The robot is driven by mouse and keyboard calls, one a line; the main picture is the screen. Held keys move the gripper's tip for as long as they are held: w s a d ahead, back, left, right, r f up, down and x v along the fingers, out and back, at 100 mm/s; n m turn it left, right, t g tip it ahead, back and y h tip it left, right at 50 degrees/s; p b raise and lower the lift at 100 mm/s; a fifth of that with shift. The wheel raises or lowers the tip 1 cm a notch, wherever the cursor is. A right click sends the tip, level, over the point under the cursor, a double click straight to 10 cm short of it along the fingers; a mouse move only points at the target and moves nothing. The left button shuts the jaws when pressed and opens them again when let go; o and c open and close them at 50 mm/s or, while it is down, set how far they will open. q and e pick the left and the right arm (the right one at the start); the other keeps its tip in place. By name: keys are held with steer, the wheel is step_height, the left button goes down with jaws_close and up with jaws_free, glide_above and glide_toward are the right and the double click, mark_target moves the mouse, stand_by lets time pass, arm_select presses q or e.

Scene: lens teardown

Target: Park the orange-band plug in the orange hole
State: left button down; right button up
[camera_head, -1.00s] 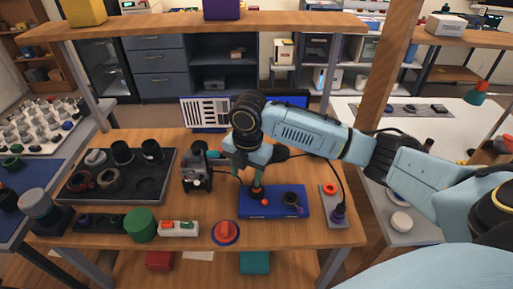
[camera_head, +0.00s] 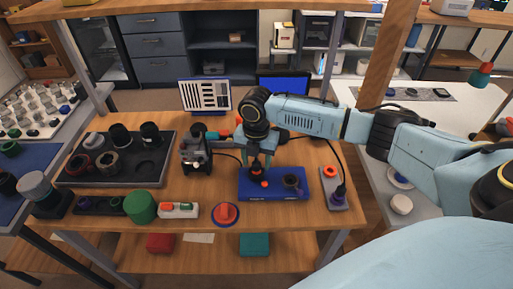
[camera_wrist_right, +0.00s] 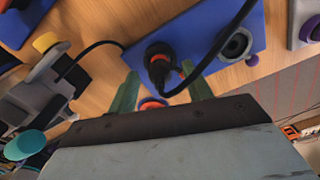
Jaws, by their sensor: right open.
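The orange-band plug (camera_head: 256,170) stands in the left part of the blue panel (camera_head: 273,195), partly hidden by my right gripper (camera_head: 259,168). In the right wrist view the dark plug (camera_wrist_right: 157,64) shows a reddish band, with a black cable running off it. My right gripper (camera_wrist_right: 163,90) is open, its two green fingers apart and pointing at the plug; contact cannot be told. The orange hole (camera_head: 329,171) is an orange ring on the grey plate (camera_head: 331,185), right of the blue panel. My left gripper is not in view.
A purple-based plug (camera_head: 340,193) stands on the grey plate. A dark socket (camera_head: 291,181) sits on the blue panel's right part. A red knob (camera_head: 225,211), green cylinder (camera_head: 140,207) and black device (camera_head: 196,153) lie to the left. Cables cross behind the panel.

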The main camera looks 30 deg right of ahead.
mark_target(256, 162)
steer(key=shift+f, duration=1.05)
jaws_close()
steer(key=shift+r+p, duration=0.95)
steer(key=shift+p, duration=0.1)
stand_by(0.7)
steer(key=shift+r+p, duration=2.15)
steer(key=shift+p, duration=0.25)
